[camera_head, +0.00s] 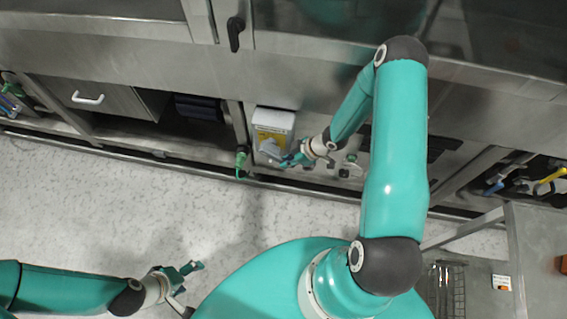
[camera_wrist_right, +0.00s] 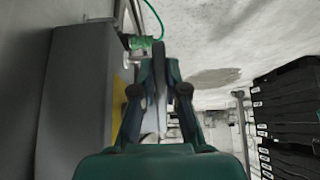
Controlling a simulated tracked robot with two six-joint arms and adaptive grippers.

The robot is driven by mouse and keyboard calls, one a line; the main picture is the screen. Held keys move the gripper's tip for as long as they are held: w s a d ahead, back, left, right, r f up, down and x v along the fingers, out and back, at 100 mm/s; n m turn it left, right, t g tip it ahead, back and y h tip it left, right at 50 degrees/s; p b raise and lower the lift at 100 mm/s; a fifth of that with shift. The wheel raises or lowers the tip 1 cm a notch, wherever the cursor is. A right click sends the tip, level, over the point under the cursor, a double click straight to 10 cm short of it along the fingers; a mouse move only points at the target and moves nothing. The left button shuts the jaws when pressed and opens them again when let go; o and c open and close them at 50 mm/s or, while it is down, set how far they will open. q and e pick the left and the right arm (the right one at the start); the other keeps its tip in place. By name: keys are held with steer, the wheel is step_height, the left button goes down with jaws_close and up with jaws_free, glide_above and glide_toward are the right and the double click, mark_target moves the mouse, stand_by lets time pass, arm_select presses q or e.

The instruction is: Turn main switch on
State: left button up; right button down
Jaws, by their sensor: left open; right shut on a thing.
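The main switch is a grey handle (camera_head: 270,148) on the front of a light grey box with a yellow panel (camera_head: 273,122), below the machine's steel front. My right gripper (camera_head: 283,160) is at the handle, shut on it. In the right wrist view, a pale grey part (camera_wrist_right: 154,117) shows between the fingers, and the box (camera_wrist_right: 75,95) stands close on the left. The fingers partly hide the handle, so its exact angle is unclear. My left gripper (camera_head: 190,284) is open and empty at the lower left, over the floor.
A green hose end (camera_head: 241,160) hangs just left of the box. A drawer with a white handle (camera_head: 88,99) is further left. A steel table (camera_head: 535,235) and a wire basket (camera_head: 445,285) stand at the right. The speckled floor (camera_head: 110,195) at left is clear.

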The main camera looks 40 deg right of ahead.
steer(key=c, duration=1.6)
jaws_free()
steer(key=shift+w+a+r, duration=0.25)
steer(key=shift+w+r, duration=0.05)
steer(key=o, duration=0.3)
steer(key=shift+o, duration=0.5)
steer(key=shift+s, duration=0.1)
steer(key=v, duration=1.2)
steer(key=shift+d+f, duration=0.1)
steer(key=shift+f, duration=0.1)
